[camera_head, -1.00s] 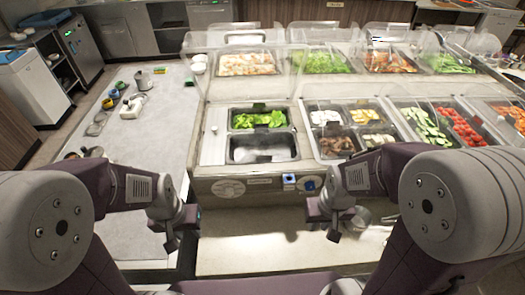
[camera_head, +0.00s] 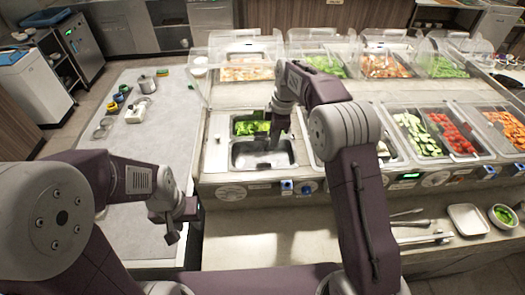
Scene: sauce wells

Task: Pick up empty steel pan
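The empty steel pan (camera_head: 247,158) sits in the front well of the left section of the sauce counter, just in front of a pan of green leaves (camera_head: 248,128). My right gripper (camera_head: 274,143) points down over the right part of the empty pan and hides some of it. Its fingers are too small and dark to tell whether they are open or touch the pan. My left gripper (camera_head: 174,234) hangs to the left of the counter, away from the pan, and its finger opening is unclear.
Clear lids (camera_head: 386,45) stand at the back. A white tray (camera_head: 467,220) and a green-filled bowl (camera_head: 503,215) are on the front ledge. A grey table (camera_head: 160,130) is left.

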